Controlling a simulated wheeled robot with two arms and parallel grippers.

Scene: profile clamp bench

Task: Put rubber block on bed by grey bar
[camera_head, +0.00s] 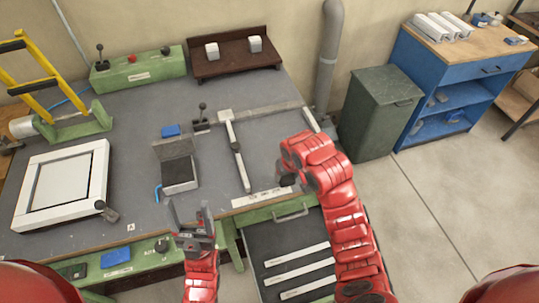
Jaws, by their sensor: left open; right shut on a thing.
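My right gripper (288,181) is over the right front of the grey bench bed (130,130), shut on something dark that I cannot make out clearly. My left gripper (193,219) is open and empty near the front edge, in front of a small block fixture with a dark top (178,170). A grey bar (275,113) lies across the bed toward the back right. A pale bar (240,160) with a dark middle runs forward from it, left of my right gripper. I cannot tell which piece is the rubber block.
A white square frame (25,205) lies on the bed at left. A blue piece (171,131) and a small lever (202,117) stand mid-bed. An open drawer (270,239) with pale strips is at the front. A green bin (380,112) and blue cabinet (458,72) stand right.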

